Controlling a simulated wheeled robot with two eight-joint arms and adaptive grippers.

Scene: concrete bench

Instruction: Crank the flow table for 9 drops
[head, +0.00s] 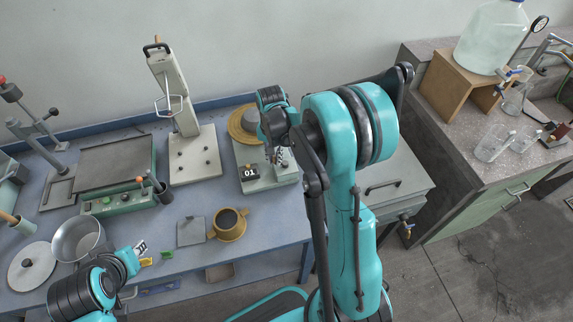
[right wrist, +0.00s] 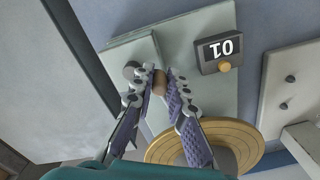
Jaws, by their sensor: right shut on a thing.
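The flow table has a round brass-coloured disc (head: 236,134) on a pale base (head: 284,181), with a grey lump (head: 250,118) on the disc. Its counter (head: 250,172) reads 01; the counter (right wrist: 219,50) appears upside down in the right wrist view. My right gripper (head: 280,158) is at the right side of the base. In the right wrist view, its fingers are shut on the brown crank handle (right wrist: 160,83). The rest of the crank is mostly hidden by the fingers. My left gripper (head: 140,248) is low at the left, away from the flow table; its jaw opening is unclear.
A tan cup with dark contents (head: 229,222) and a grey plate (head: 191,231) lie in front of the flow table. A metal bowl (head: 77,238) is near my left arm. A tall upright apparatus (head: 174,88) stands left of the flow table.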

